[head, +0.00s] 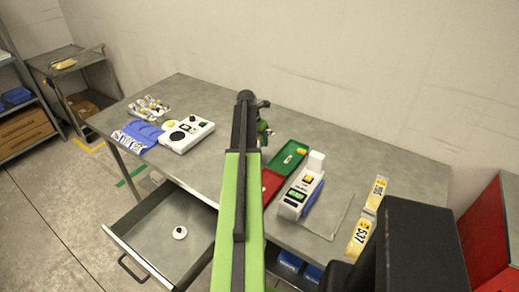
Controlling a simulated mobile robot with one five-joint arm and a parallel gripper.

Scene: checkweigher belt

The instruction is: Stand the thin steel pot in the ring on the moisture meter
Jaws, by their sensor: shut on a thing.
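My green and black arm reaches away over the middle of the table. My gripper (264,128) is at its far end, partly hidden behind the arm. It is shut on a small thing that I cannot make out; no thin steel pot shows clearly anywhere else. A white instrument (196,134) with a dark round spot on top and a small green display stands to the left of my gripper. It looks like the moisture meter, but I cannot be sure. A second white device (301,191), with an orange display and a raised back, stands to the right, nearer to me.
A green tray (289,157) and a red one (270,184) lie right of my arm. Yellow number tags (375,194) are at the right. An open drawer (150,238) holds a white round piece (180,232).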

